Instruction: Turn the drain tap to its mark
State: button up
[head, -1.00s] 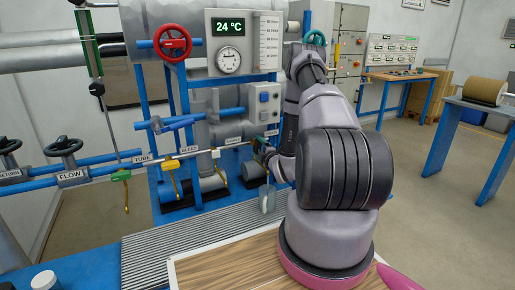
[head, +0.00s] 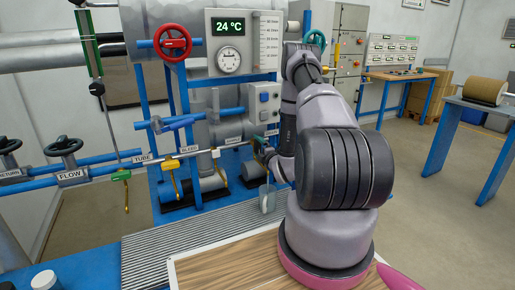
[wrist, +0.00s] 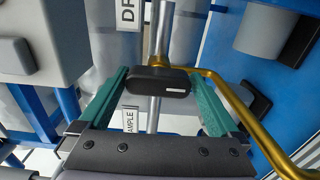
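A black tap handle (wrist: 160,82) sits on a thin grey pipe in the wrist view, with a bent brass spout (wrist: 235,100) leading off to the right. A label starting "DR" (wrist: 127,14) is above it and a "SAMPLE" label (wrist: 128,125) is below; I cannot tell which belongs to this tap. My gripper (wrist: 160,78) is open, its two teal fingers on either side of the handle. The fingertips are close to the handle ends; contact is unclear. In the head view my gripper (head: 264,152) is at the pipe, mostly hidden by my arm.
Other taps stand along the same pipe, including a green-handled one (head: 121,175) and a yellow one (head: 172,164). A red handwheel (head: 173,43) and a gauge panel (head: 229,62) rise behind. A clear cup (head: 267,199) stands below my gripper.

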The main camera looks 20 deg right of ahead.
jog(key=shift+s, duration=0.1)
jog(key=s, duration=1)
jog(key=shift+s+d, duration=0.15)
jog(key=shift+s, duration=0.15)
jog(key=shift+s, duration=0.1)
